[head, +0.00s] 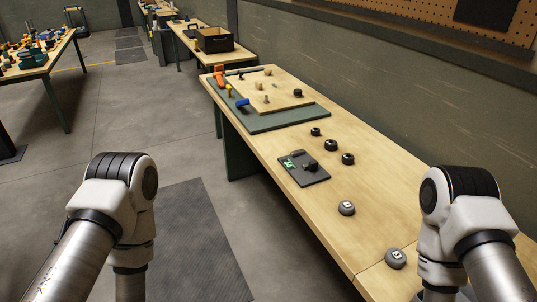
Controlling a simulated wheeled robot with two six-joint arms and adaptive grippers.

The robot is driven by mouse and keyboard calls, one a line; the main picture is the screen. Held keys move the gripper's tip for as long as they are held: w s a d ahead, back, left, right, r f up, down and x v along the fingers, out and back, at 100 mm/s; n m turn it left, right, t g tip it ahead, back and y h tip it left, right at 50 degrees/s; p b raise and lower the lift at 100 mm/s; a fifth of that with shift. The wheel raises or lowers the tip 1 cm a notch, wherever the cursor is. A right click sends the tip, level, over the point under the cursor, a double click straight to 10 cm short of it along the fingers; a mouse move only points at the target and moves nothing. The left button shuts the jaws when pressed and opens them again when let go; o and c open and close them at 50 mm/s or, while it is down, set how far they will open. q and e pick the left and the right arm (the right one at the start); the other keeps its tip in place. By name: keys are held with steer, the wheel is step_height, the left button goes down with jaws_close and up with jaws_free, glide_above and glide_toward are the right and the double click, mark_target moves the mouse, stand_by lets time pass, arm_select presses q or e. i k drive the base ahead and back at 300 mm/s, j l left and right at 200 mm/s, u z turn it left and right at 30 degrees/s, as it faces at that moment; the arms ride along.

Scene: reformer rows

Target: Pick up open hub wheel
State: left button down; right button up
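Several small round parts that look like wheels lie on the wooden workbench (380,192). Three are black: a far one (316,132), a middle one (331,145) and a near one (347,158). Two grey round pieces with pale marked tops lie closer, one (347,208) beyond the other (395,258). They are too small for me to tell which has an open hub. Both my arms show at the lower left and lower right, bent downward, but neither gripper is in view.
A dark plate (314,178) with a green-marked part and a black knob lies left of the wheels. Behind it, a wooden board (283,103) with pegs and coloured parts rests on a green mat (265,124). A wall borders the bench on the right. Floor is open to the left.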

mark_target(314, 132)
steer(key=i+z, duration=0.1)
steer(key=z, duration=0.25)
steer(key=j+z, duration=0.15)
steer(key=z, duration=0.25)
steer(key=i+j+z, duration=0.1)
steer(key=z, duration=0.25)
steer(key=i+j+z, duration=0.25)
steer(key=j, duration=0.45)
steer(key=i+j+z, duration=0.2)
steer(key=j, duration=0.5)
steer(key=i+j+z, duration=0.1)
steer(key=j+z, duration=0.15)
steer(key=j, duration=0.45)
steer(key=j+z, duration=0.2)
steer(key=j, duration=1.1)
steer(key=i+j, duration=0.15)
steer(key=j, duration=0.4)
